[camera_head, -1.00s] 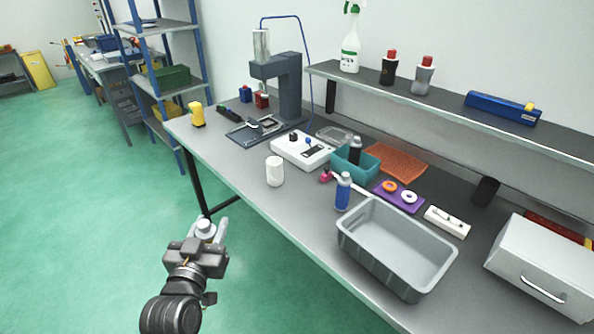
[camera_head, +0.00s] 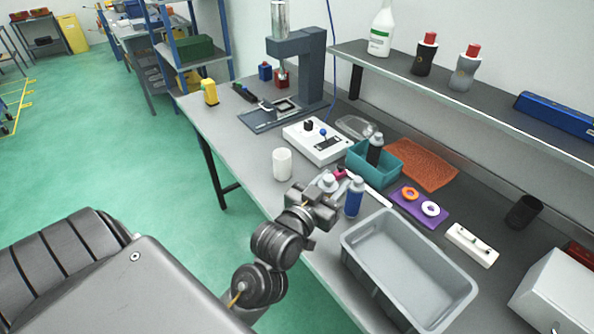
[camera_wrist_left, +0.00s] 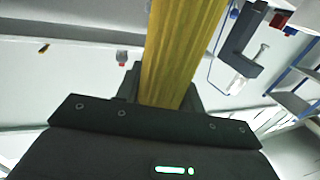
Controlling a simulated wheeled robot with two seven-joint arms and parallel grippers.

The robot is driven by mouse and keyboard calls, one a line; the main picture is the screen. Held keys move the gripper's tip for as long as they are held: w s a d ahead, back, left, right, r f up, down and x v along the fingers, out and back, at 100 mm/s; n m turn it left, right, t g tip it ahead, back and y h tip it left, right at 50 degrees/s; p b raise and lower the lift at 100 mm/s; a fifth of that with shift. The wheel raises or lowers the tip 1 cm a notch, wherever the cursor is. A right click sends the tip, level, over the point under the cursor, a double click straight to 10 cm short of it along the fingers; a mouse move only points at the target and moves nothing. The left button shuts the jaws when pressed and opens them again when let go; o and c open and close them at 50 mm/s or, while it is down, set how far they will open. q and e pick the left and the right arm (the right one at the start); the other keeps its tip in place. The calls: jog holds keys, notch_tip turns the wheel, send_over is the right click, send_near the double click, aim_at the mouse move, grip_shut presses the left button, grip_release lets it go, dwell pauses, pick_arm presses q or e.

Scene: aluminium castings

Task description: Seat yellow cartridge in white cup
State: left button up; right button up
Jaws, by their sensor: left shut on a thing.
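The white cup (camera_head: 282,164) stands upright near the front edge of the bench in the head view. My left gripper (camera_head: 332,188) is to its right and nearer to me, above the bench edge and apart from the cup. In the left wrist view, the ribbed yellow cartridge (camera_wrist_left: 183,50) rises between the jaws, and my left gripper is shut on it. In the head view the cartridge's yellow body is hidden by the gripper and wrist. The inside of the cup cannot be made out. My right gripper is not in view.
A blue bottle (camera_head: 354,197) stands close to the right of my left gripper. A grey bin (camera_head: 362,262) is at the front right. A teal box (camera_head: 388,172) and a white switch box (camera_head: 318,142) stand behind. The bench left of the cup is clear.

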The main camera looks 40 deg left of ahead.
pick_arm(q)
jog(key=w+a, duration=0.4)
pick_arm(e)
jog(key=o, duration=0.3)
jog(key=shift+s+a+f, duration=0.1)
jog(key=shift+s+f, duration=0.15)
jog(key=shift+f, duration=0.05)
pick_arm(q)
notch_tip(320, 180, up, 10)
jog(key=n+y+b, duration=0.2)
jog(key=y, duration=0.1)
send_over(282, 165)
jog(key=w+a, duration=0.2)
jog(key=w, duration=0.2)
notch_tip(282, 165, down, 18)
jog(key=p, duration=0.1)
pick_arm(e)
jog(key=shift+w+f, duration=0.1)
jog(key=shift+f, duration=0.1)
pick_arm(q)
jog(key=o, duration=1)
jog(key=shift+r, duration=0.1)
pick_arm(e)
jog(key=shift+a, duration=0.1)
pick_arm(q)
jog(key=shift+s, duration=0.1)
